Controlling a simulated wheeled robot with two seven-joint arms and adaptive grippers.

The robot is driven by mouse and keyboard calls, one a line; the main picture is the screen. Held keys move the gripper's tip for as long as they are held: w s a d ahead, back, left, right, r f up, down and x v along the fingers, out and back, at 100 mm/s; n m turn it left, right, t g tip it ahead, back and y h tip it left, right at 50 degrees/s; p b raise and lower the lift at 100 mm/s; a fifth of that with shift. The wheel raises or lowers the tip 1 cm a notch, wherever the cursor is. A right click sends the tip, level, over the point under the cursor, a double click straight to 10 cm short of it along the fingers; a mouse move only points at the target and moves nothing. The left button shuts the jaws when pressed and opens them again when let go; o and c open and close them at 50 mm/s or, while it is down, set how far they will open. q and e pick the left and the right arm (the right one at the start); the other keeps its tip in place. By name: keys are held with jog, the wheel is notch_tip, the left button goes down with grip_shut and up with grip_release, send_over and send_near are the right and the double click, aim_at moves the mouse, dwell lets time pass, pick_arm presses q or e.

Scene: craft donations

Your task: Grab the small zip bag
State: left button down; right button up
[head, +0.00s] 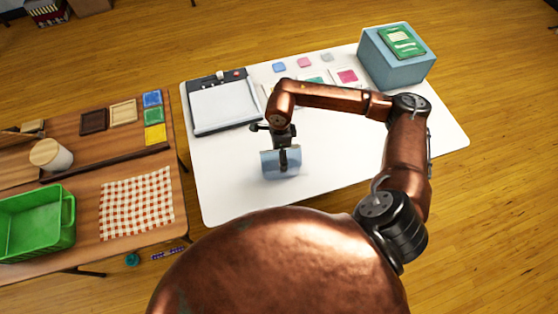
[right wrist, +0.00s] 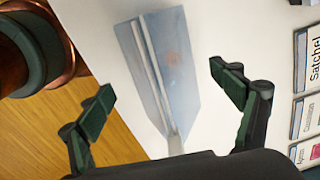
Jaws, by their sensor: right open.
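A pale blue, see-through bag (right wrist: 178,70), which looks like the small zip bag, has a whitish strip running along its length. In the right wrist view it lies between my two dark green fingertips, with clear space on both sides. In the head view the bag (head: 269,166) is on the white table, under my right gripper (head: 283,150), which partly covers it. My right gripper (right wrist: 162,82) is open and not closed on the bag. Whether the fingers are above the bag or level with it, I cannot tell. My left gripper is not in view.
A grey-framed board (head: 223,104) and a blue box (head: 397,68) stand at the back of the white table (head: 340,178). Small coloured pieces (head: 347,76) lie between them. At left, a wooden table (head: 90,180) holds a green crate (head: 68,222). The white table's front is clear.

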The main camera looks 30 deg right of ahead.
jog(key=f, duration=0.5)
jog(key=shift+w+d+f, duration=0.1)
jog(key=shift+d+f, duration=0.05)
jog(key=shift+d, duration=0.05)
jog(key=c, duration=0.8)
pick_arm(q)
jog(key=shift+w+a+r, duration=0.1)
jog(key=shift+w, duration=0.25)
pick_arm(e)
jog(key=shift+c, duration=1.1)
